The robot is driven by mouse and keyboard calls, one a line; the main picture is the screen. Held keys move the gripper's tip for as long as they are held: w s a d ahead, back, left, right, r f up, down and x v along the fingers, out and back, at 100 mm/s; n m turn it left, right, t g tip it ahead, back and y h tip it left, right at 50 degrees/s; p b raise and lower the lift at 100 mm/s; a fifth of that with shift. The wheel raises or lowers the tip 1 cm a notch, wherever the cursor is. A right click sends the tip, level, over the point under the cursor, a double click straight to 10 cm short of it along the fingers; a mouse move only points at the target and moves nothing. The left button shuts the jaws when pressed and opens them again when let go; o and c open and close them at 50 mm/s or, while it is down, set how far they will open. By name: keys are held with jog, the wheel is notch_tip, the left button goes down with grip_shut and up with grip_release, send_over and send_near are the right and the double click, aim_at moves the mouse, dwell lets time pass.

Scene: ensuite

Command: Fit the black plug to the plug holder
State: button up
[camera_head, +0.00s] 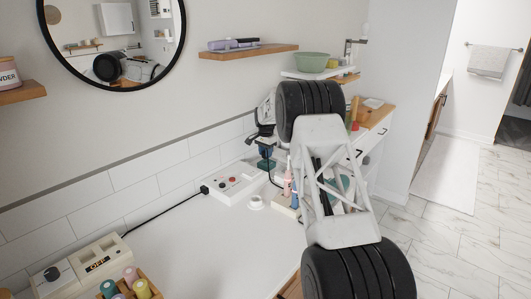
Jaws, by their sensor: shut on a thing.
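My gripper (265,153) is at the back of the white counter, beyond my large arm links, small and partly hidden. It is shut on a small dark thing, which looks like the black plug (266,164); its outline is hard to tell. A thin dark cord appears to hang below it. A small round white piece (256,203) stands on the counter below and slightly left of the gripper, apart from it; it may be the plug holder, but I cannot tell. A white box with red and dark buttons (232,184) lies to the left.
A black cable (165,215) runs from the white box to a cream switch box (88,268) marked OFF. Coloured spools (130,278) stand in a wooden tray at the front left. Bottles (288,183) crowd the right. The middle counter (205,245) is clear.

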jog(key=shift+f, duration=1.15)
dwell(0.4)
jog(key=o, duration=1.1)
jog(key=shift+r, duration=0.15)
jog(key=shift+r, duration=3.8)
